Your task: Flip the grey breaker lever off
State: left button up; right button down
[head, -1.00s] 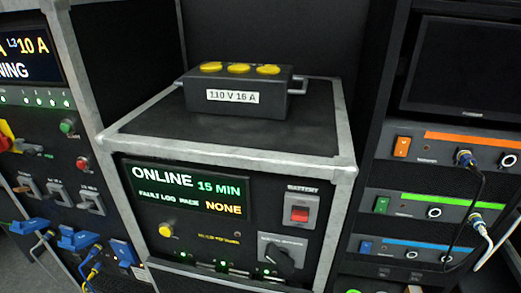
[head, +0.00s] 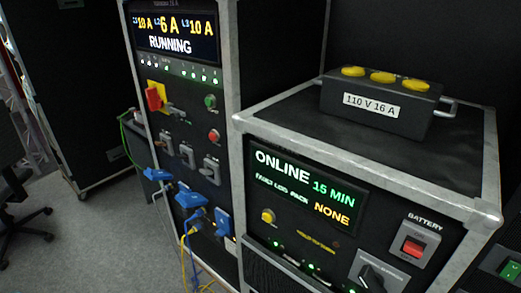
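A row of three grey breakers sits on the tall power cabinet (head: 235,130) left of centre. They are the left breaker (head: 166,143), the middle breaker (head: 187,154) and the right breaker (head: 210,170). Each has a small grey lever, too small here for me to tell its position. The cabinet's display (head: 175,38) reads RUNNING with 10 A, 6 A and 10 A. Neither of my grippers is in view.
A red and yellow rotary switch (head: 155,97), a green button (head: 210,101) and a red button (head: 214,136) sit above the breakers. Blue plugs (head: 188,197) with cables stick out below. A case with an ONLINE display (head: 303,190) stands right.

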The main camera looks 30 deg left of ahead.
aim_at(204, 171)
jog(key=u, duration=1.3)
